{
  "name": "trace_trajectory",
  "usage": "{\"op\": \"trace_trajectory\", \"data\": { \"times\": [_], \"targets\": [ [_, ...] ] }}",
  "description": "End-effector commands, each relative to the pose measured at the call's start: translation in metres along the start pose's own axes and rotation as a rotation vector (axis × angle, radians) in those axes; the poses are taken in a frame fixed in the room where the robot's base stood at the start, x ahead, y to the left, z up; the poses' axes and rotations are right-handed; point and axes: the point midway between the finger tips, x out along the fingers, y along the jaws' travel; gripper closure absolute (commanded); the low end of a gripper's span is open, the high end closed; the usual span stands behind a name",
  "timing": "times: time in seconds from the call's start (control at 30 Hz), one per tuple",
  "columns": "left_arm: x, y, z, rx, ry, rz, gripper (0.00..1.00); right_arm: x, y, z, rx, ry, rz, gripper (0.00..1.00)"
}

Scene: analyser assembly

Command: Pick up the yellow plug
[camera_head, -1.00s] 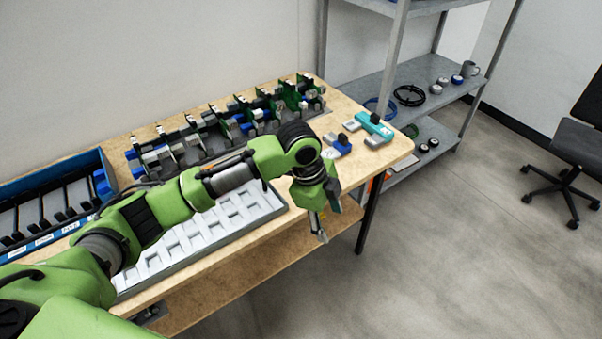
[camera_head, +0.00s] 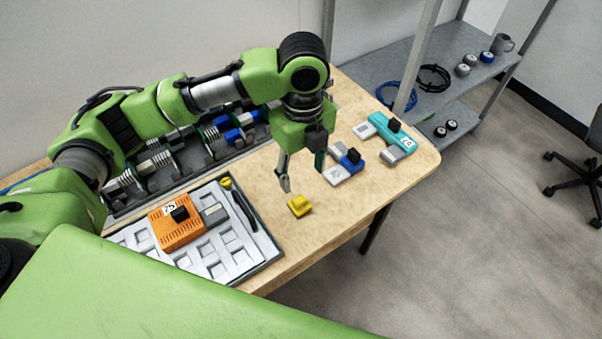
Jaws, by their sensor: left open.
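The yellow plug (camera_head: 299,205) is a small block lying on the wooden table (camera_head: 330,211) near its front edge. My left gripper (camera_head: 303,181) points down, open and empty, just above and behind the plug. Its two fingers are spread, one to the left and one to the right. There looks to be a gap between the fingertips and the plug. My right gripper is not in view.
A blue-and-white part (camera_head: 345,166) and a teal device (camera_head: 393,135) sit to the right. A rack of parts (camera_head: 150,169) stands behind; metal shelves (camera_head: 440,76) are beyond.

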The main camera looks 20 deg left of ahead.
Motion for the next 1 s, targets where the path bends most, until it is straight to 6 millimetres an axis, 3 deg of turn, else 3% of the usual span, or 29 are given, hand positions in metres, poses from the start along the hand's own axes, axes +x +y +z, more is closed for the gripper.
{"op": "trace_trajectory", "data": {
  "times": [0.17,0.27,0.4,0.53,0.63,0.83,1.0],
  "targets": [
    [0.01,0.001,-0.001,0.002,0.0,0.004,0.49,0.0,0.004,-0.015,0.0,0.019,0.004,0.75],
    [0.028,0.002,-0.001,0.0,0.001,0.006,0.49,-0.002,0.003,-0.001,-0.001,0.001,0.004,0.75],
    [0.057,0.002,0.0,0.001,0.002,0.005,0.49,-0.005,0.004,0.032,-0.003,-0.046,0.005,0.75],
    [0.076,0.001,0.001,-0.001,0.001,0.003,0.49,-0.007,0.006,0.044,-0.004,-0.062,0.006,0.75],
    [0.084,0.001,0.001,0.001,0.0,0.001,0.49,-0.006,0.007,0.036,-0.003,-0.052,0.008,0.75],
    [0.101,0.002,0.005,-0.001,0.0,0.004,0.49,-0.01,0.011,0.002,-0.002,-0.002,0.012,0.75],
    [0.127,0.003,0.009,0.0,0.001,0.002,0.49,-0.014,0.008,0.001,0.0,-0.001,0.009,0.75]
  ]
}}
